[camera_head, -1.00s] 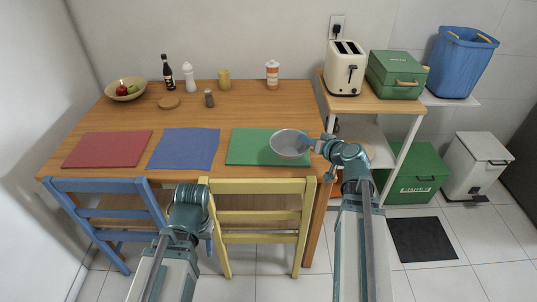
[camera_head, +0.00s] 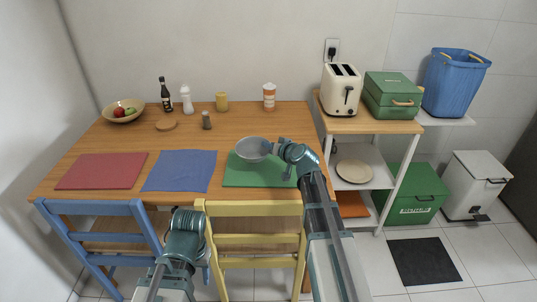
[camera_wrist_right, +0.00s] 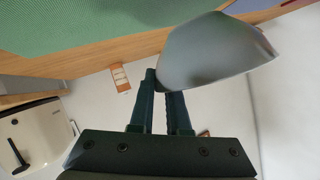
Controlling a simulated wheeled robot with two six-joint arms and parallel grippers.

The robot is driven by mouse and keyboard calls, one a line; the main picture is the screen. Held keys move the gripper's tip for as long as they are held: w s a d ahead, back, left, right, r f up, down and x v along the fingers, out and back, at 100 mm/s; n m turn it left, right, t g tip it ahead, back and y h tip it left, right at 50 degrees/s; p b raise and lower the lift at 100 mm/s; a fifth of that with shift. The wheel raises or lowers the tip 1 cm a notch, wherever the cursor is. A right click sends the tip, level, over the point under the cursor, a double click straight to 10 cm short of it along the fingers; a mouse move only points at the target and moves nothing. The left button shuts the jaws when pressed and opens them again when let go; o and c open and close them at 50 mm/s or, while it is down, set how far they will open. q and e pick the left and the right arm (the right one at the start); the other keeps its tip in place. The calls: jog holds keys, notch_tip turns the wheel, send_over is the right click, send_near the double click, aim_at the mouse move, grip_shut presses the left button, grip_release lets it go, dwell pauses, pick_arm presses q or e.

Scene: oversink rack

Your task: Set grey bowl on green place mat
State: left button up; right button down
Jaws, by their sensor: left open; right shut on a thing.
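The grey bowl (camera_head: 252,151) is gripped at its right rim by my right gripper (camera_head: 274,147), which is shut on it. In the head view the bowl overlaps the far left part of the green place mat (camera_head: 240,180) and looks roughly level. Whether it touches the mat is hard to tell. In the right wrist view the bowl (camera_wrist_right: 212,50) sits between the fingertips (camera_wrist_right: 160,82), with the green mat (camera_wrist_right: 60,25) at the upper left. My left gripper (camera_head: 206,248) is low in front of the table, open and empty, its fingers mostly hidden by the wrist.
The blue mat (camera_head: 180,171) and red mat (camera_head: 100,171) lie bare to the left. A pepper mill (camera_head: 206,121), yellow cup (camera_head: 222,102) and orange-white bottle (camera_head: 269,97) stand behind. A yellow chair (camera_head: 248,209) and blue chair (camera_head: 95,208) stand at the front edge.

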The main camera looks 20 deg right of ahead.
jog(key=shift+w+a+f+b, duration=0.1)
jog(key=shift+w+f+b, duration=0.05)
jog(key=shift+f+b, duration=1.7)
jog(key=shift+r, duration=0.1)
jog(key=c, duration=0.9)
grip_release()
jog(key=shift+o, duration=0.2)
jog(key=p+v, duration=0.4)
jog(key=v, duration=0.8)
jog(key=shift+p, duration=0.35)
